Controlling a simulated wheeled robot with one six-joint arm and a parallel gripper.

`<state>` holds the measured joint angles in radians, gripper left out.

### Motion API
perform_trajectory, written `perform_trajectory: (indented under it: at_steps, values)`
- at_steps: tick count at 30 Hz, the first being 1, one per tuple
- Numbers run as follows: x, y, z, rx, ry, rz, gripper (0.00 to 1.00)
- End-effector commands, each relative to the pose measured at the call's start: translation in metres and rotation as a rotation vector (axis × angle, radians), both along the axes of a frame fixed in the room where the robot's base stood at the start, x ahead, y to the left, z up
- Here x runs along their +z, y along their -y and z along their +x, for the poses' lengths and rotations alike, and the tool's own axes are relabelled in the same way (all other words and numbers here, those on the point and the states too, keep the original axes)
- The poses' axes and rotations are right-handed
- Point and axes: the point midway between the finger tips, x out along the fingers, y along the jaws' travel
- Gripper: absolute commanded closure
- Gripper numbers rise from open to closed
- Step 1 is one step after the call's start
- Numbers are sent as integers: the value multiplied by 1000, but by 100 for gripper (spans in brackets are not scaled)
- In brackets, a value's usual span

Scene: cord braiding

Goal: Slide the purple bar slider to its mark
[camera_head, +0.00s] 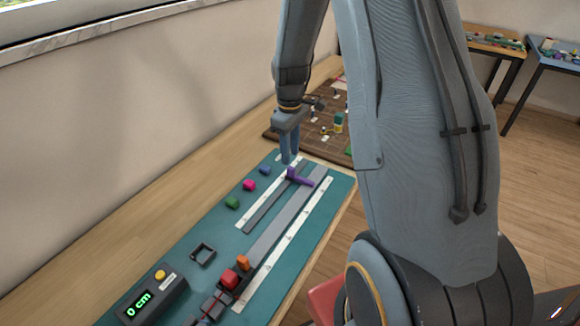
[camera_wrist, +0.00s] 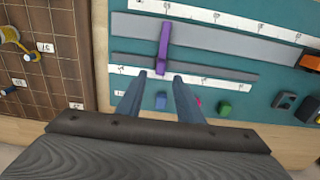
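The purple bar slider (camera_head: 299,178) lies across the grey rails at the far end of the teal mat. In the wrist view the bar (camera_wrist: 163,42) reaches from the wide grey rail over the narrow rail to the near white scale. My gripper (camera_head: 288,160) points down over the mat beside the bar's near end. In the wrist view my gripper (camera_wrist: 159,75) has its fingers apart, with the bar's near end showing between the tips. I see no finger touching it. Its mark cannot be made out. White scales (camera_head: 283,246) run along the rails.
Blue (camera_head: 265,170), magenta (camera_head: 249,185) and green (camera_head: 232,203) blocks lie along the mat's left side. A black frame (camera_head: 203,255), a display reading 0 cm (camera_head: 148,300), and red (camera_head: 229,279) and orange (camera_head: 243,262) blocks are nearer. A brown board (camera_head: 310,140) adjoins the far end.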

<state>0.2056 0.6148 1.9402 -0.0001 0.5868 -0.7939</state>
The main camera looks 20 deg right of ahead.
Motion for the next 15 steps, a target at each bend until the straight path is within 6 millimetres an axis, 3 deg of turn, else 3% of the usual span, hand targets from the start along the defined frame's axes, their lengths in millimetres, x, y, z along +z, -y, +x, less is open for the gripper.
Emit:
perform_trajectory:
  at_steps: [9, 15]
  values:
    - [-44, -1, -2, -2, -3, 1, 67]
    - [-61, -1, -1, -2, -1, 0, 67]
